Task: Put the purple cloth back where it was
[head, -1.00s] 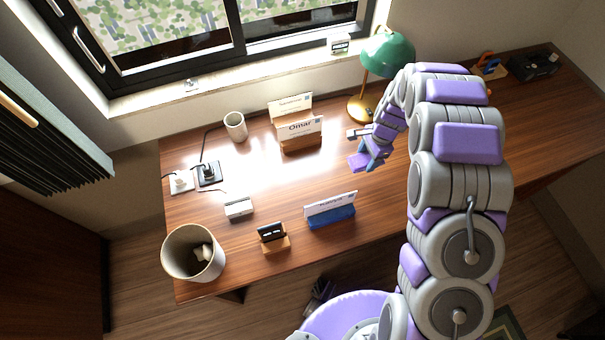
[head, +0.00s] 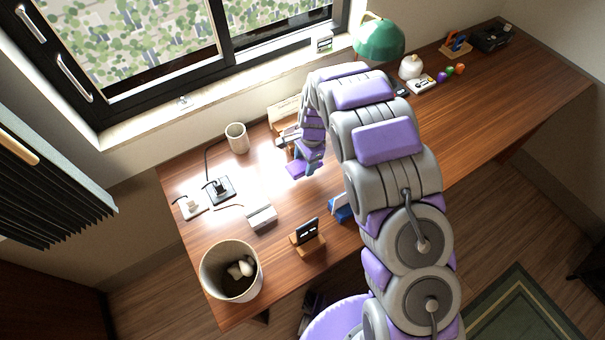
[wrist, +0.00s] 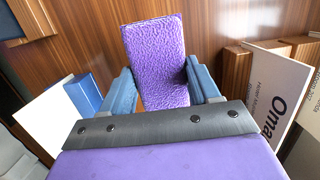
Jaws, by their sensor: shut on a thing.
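The purple cloth (wrist: 155,55), a fuzzy rectangle, is gripped between the two blue fingers of my gripper (wrist: 160,82) in the wrist view. It sticks out past the fingertips over brown wood. In the head view the cloth (head: 296,171) is a small purple patch at my gripper (head: 312,164), over the left half of the desk (head: 480,105). The "Omar" name card (wrist: 275,92) stands close on the right in the wrist view. In the head view my arm hides most of the card holders. I cannot tell whether the cloth touches the desk.
A wooden stand with a dark device (head: 307,236), a small white box (head: 260,217) and a blue card holder (head: 340,208) lie nearby. A cup (head: 237,138), green lamp (head: 379,40) and bin (head: 231,270) surround the area. The desk's right half has much bare wood.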

